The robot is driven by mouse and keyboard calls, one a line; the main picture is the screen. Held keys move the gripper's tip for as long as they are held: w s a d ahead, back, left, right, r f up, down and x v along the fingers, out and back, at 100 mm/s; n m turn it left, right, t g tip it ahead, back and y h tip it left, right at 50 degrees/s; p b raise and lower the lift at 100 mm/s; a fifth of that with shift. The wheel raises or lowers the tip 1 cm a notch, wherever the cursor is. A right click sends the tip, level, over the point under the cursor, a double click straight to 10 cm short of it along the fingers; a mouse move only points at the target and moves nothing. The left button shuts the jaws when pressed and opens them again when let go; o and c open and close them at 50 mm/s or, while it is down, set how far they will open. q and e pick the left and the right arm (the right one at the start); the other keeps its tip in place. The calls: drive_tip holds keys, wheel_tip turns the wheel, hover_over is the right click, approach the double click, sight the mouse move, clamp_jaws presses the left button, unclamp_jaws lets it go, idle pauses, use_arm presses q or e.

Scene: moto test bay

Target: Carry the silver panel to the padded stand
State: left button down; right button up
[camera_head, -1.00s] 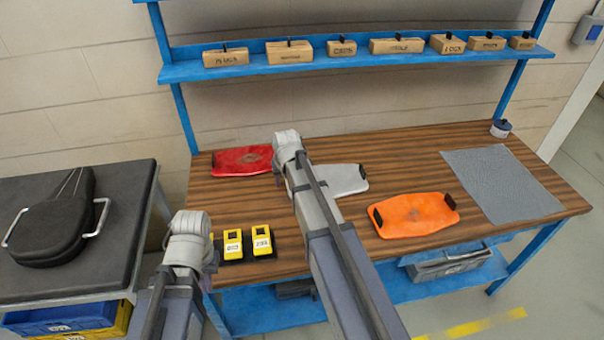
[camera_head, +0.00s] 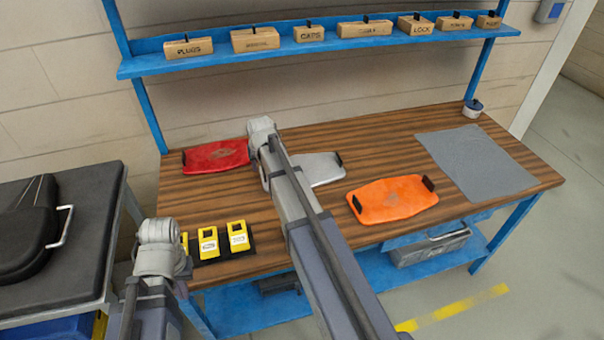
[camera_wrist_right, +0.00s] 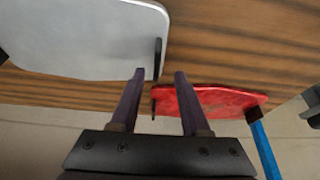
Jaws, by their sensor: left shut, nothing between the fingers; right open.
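The silver panel (camera_head: 322,167) lies on the wooden bench between the red and orange panels. Its right black handle shows in the head view; my right arm hides its left end. In the right wrist view, the silver panel (camera_wrist_right: 85,35) is at upper left, with one black handle near the fingertips. My right gripper (camera_wrist_right: 160,74) is open and empty, its tips apart on either side of that handle's line. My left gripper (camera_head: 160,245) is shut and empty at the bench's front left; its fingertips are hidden. A black-topped stand (camera_head: 98,195), seemingly the padded one, is at left.
The red panel (camera_head: 215,157) and orange panel (camera_head: 392,200) flank the silver one. Yellow blocks (camera_head: 238,236) sit at the front left, near my left arm. A grey mat (camera_head: 475,165) lies empty at right. A blue shelf (camera_head: 320,48) with wooden boxes runs above.

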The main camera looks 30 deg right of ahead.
drive_tip(key=b+x, duration=0.3)
drive_tip(key=x, duration=0.1)
drive_tip(key=shift+w+d+f+b, duration=0.1)
drive_tip(key=shift+d+f+b, duration=0.1)
drive_tip(key=shift+f+b, duration=0.1)
drive_tip(key=shift+r, duration=0.1)
clamp_jaws()
idle(1.1)
